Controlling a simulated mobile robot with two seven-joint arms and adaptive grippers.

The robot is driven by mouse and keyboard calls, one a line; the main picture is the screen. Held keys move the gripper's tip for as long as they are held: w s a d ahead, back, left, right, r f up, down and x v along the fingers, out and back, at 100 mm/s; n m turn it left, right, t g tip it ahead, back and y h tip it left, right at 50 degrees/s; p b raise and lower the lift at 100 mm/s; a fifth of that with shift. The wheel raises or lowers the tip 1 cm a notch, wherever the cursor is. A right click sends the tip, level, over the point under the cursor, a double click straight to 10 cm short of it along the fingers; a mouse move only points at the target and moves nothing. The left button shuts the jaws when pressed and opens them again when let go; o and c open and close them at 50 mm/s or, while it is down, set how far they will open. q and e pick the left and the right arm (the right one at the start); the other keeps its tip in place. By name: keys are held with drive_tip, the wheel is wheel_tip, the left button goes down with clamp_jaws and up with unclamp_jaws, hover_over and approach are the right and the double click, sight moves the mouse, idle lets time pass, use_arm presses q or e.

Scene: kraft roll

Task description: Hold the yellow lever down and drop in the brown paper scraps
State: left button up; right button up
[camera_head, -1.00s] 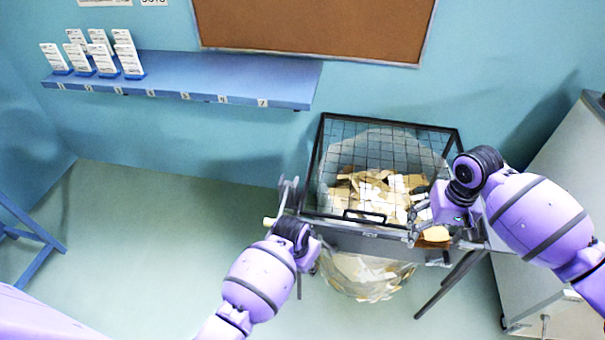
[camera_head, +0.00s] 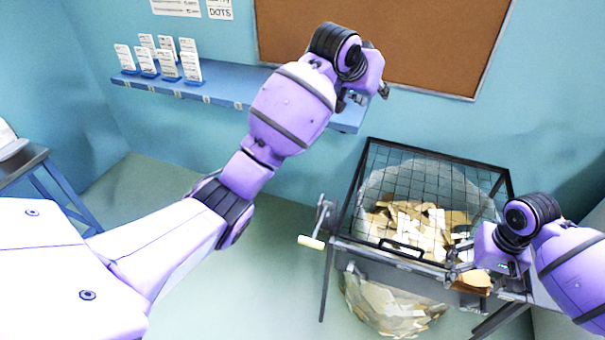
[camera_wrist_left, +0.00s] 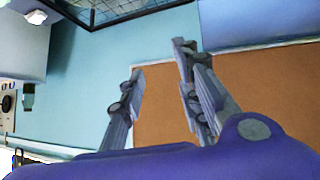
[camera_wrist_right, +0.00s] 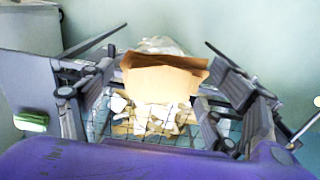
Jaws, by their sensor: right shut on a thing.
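A pale yellow lever handle (camera_head: 310,242) sits on a grey crank at the left side of a black-framed, mesh-topped bin (camera_head: 362,180). Nothing touches the lever. My left gripper (camera_head: 381,90) is up near the shelf and board, well away from the lever; its fingers stand apart and empty in the left wrist view (camera_wrist_left: 160,62). My right gripper (camera_head: 462,272) is at the bin's front right, shut on a brown paper scrap bundle (camera_wrist_right: 165,78), which also shows in the head view (camera_head: 473,281). Brown and white scraps (camera_head: 425,220) lie under the mesh.
A blue shelf (camera_head: 222,92) with several white cards runs along the wall below a brown board (camera_head: 430,40). A clear bulging bag of scraps (camera_head: 390,308) hangs under the bin. A table stands at the far left. Floor left of the bin is clear.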

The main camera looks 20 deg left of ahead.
use_arm(q)
wheel_tip(320, 180, up, 14)
drive_tip(key=n+t, duration=0.1)
drive_tip(key=t, duration=0.1)
drive_tip(key=g+y, duration=0.3)
drive_tip(key=g, duration=0.7)
hover_over(320, 222)
drive_tip(key=s, duration=0.1)
wheel_tip(320, 222, down, 37)
drive_tip(key=shift+n, duration=0.4)
drive_tip(key=f, duration=0.8)
drive_tip(key=w+f, duration=0.1)
drive_tip(key=f, duration=0.3)
clamp_jaws()
